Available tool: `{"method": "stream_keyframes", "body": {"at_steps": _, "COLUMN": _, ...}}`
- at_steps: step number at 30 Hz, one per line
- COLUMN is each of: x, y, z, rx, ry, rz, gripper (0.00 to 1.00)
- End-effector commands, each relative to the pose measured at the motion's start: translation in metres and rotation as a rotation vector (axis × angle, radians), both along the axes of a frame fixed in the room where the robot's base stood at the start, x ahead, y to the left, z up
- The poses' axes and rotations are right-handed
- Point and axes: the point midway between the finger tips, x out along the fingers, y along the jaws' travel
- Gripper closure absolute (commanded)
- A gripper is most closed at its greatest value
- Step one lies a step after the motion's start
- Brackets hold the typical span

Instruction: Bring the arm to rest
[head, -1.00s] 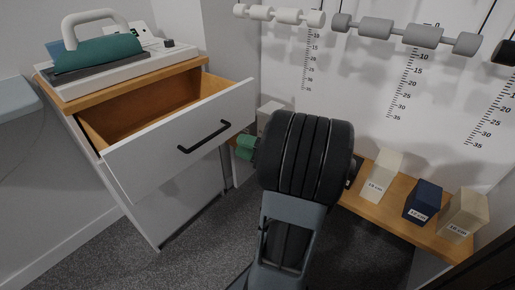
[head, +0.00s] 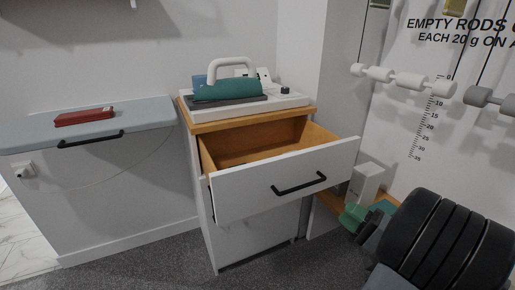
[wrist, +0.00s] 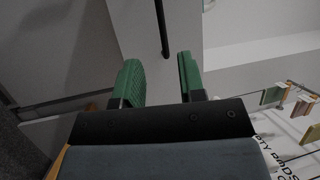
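My gripper shows in the wrist view (wrist: 160,80) with its two green fingers apart and nothing between them. In the head view my gripper (head: 362,216) is at the lower right, its green fingertips low beside the open drawer (head: 285,180). My dark, ribbed arm fills the lower right corner. The drawer is white with a black handle (head: 299,184) and stands pulled out of a cabinet with a wooden top. The part of the drawer's inside that shows is empty. In the wrist view a dark bar runs beyond the fingers.
A white appliance with a teal part and a pale handle (head: 230,85) stands on the cabinet. At left, a red object (head: 84,117) lies on a pale blue wall shelf (head: 30,133). Grey and white rods (head: 402,78) hang at right by a scale. Dark carpet is free in front.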

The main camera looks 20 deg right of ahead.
Motion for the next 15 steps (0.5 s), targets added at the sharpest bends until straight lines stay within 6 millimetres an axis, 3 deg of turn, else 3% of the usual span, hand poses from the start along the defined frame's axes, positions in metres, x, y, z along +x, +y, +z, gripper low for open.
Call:
{"method": "stream_keyframes", "body": {"at_steps": 5, "x": 0.007, "y": 0.016, "z": 0.014, "rx": -0.012, "ry": 0.050, "rz": 0.062, "gripper": 0.63}}
{"method": "stream_keyframes", "body": {"at_steps": 8, "x": 0.016, "y": 0.050, "z": 0.037, "rx": -0.046, "ry": 0.165, "rz": 0.191, "gripper": 0.63}}
{"method": "stream_keyframes", "body": {"at_steps": 10, "x": 0.021, "y": 0.083, "z": 0.056, "rx": -0.098, "ry": 0.285, "rz": 0.312, "gripper": 0.63}}
{"method": "stream_keyframes", "body": {"at_steps": 15, "x": 0.010, "y": 0.158, "z": 0.101, "rx": -0.349, "ry": 0.618, "rz": 0.579, "gripper": 0.63}}
